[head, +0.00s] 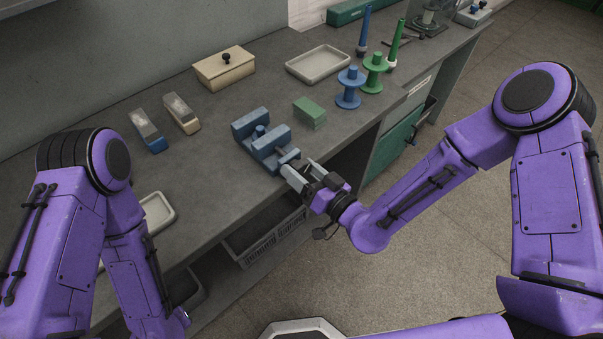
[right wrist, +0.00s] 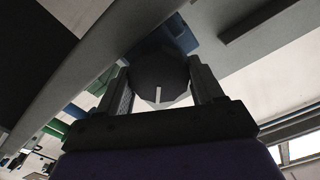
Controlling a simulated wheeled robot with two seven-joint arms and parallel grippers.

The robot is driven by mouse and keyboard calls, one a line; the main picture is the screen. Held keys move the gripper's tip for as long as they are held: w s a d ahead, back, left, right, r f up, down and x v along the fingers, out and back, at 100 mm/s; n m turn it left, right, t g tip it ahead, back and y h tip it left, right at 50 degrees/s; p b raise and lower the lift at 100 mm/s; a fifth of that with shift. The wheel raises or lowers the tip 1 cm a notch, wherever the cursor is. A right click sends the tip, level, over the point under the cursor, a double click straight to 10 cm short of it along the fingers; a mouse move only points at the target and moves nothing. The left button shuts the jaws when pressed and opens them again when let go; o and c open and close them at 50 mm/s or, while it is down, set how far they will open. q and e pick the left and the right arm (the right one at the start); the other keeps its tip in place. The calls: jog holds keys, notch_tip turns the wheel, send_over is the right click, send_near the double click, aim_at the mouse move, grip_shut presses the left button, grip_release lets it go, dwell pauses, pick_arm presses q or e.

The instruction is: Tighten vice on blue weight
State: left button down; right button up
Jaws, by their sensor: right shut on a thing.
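The blue vice (head: 255,146) stands at the front edge of the grey bench in the head view. A small blue weight (head: 259,131) sits between its jaws; whether both jaws touch it I cannot tell. My right gripper (head: 299,172) is at the vice's front end, shut on the vice's screw knob. In the right wrist view the dark faceted knob (right wrist: 158,75), with a pale line on its face, sits between the two fingers. The fingers hide most of the knob in the head view. My left arm hangs at the left, and its gripper is not in view.
A green block (head: 310,113) lies right of the vice. Blue (head: 349,88) and green (head: 375,74) spools stand farther right. A pale tray (head: 318,64) and a beige lidded box (head: 224,69) lie behind. A grey crate (head: 262,240) is below the bench edge.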

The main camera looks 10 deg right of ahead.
pick_arm(q)
jog(key=shift+f, duration=0.3)
pick_arm(e)
jog(key=shift+m, duration=0.7)
jog(key=o, duration=1)
jog(key=shift+c, duration=0.2)
